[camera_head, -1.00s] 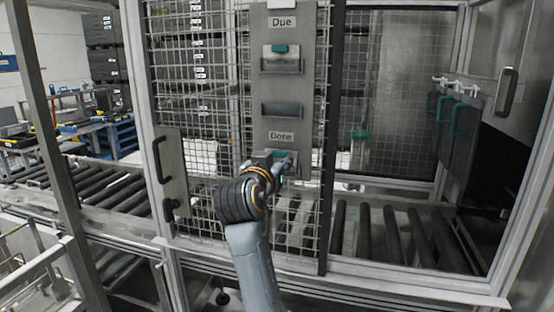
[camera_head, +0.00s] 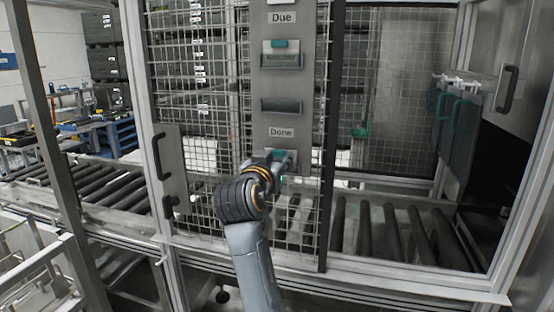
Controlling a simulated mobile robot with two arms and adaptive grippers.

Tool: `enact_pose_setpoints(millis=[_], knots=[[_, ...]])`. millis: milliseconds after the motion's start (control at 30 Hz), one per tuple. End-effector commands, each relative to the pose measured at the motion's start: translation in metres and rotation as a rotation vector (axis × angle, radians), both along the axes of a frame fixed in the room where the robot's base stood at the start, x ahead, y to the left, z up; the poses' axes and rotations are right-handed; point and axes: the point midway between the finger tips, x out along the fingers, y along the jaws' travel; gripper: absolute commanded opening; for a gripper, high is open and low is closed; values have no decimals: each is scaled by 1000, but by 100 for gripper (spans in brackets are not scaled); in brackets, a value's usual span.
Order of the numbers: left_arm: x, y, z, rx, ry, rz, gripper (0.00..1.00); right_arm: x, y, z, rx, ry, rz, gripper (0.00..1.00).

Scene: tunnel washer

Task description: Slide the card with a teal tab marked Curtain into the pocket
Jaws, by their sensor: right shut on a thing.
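A grey board (camera_head: 292,95) on the mesh door carries the labels Due and Done. A card with a teal tab (camera_head: 280,45) stands in the pocket (camera_head: 281,61) under Due. The pocket below it (camera_head: 281,105) looks empty. My right gripper (camera_head: 279,162) is at the pocket under the Done label and is shut on a small teal-edged card (camera_head: 281,153), mostly hidden by the gripper. I cannot read any tab, nor tell how far the held card is inside the lower pocket. My left gripper is not in view.
The mesh door (camera_head: 205,110) has a handle plate (camera_head: 170,175) at left. Roller conveyors (camera_head: 400,235) run behind and beside it. Dark hanging panels with teal handles (camera_head: 452,120) are at right. A metal frame post (camera_head: 150,130) stands left of the door.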

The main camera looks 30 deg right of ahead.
Motion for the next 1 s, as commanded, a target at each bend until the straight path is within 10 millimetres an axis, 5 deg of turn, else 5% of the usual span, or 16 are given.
enact_pose_setpoints(millis=[400,433,567,1000], knots=[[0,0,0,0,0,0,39,0,0,0,0,0,0,16],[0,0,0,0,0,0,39,0,0,0,0,0,0,35],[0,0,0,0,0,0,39,0,0,0,0,0,0,59],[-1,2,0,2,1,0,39,-8,12,0,2,0,4,59]])
